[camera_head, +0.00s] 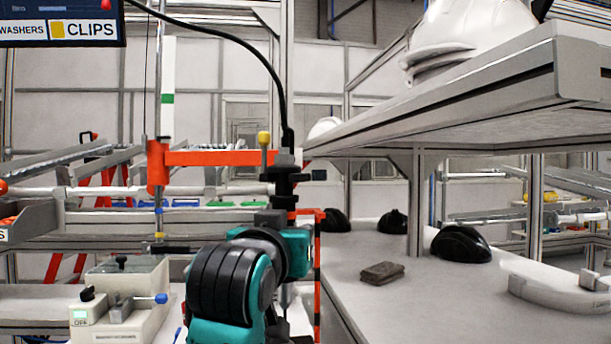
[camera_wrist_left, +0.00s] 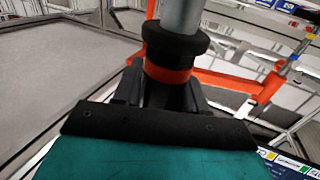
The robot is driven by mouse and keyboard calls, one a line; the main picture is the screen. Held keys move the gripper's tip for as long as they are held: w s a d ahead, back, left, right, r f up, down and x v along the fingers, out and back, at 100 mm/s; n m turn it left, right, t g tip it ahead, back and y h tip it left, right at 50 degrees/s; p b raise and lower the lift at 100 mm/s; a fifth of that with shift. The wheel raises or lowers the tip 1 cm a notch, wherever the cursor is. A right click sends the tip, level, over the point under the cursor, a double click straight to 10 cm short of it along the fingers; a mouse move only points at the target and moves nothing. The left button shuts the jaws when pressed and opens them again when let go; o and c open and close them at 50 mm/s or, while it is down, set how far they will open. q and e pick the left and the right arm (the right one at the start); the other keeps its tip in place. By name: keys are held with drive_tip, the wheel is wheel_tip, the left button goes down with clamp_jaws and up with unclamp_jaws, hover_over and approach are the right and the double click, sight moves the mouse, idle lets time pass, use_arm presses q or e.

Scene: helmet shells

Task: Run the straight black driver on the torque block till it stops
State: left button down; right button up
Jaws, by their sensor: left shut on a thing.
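My left gripper (camera_head: 278,212), on a teal and black arm, is shut on the straight black driver (camera_head: 284,178). The driver stands about upright, with a black cable rising from its top. In the left wrist view, my gripper (camera_wrist_left: 172,92) is closed around the driver's black body (camera_wrist_left: 172,42), beside an orange ring and below a grey cylinder. A pale block (camera_head: 120,300) with a display reading OFF, black knobs and a blue-tipped lever stands at lower left; I take it as the torque block. The driver is to its right, apart from it. The driver's lower end is hidden by my arm. My right gripper is out of view.
An orange bracket arm (camera_head: 220,158) runs beside the driver, with a yellow-topped pin (camera_head: 264,140). A grey shelf (camera_head: 480,110) with white helmet shells overhangs the right. Below, a bench (camera_head: 350,300) holds black shells (camera_head: 460,244) and a brown block (camera_head: 382,272).

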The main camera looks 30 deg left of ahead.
use_arm(q)
drive_tip(key=shift+f, duration=0.5)
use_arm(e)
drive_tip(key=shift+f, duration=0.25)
use_arm(q)
drive_tip(key=shift+f+b, duration=0.35)
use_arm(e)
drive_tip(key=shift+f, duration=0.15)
use_arm(q)
drive_tip(key=shift+f, duration=0.5)
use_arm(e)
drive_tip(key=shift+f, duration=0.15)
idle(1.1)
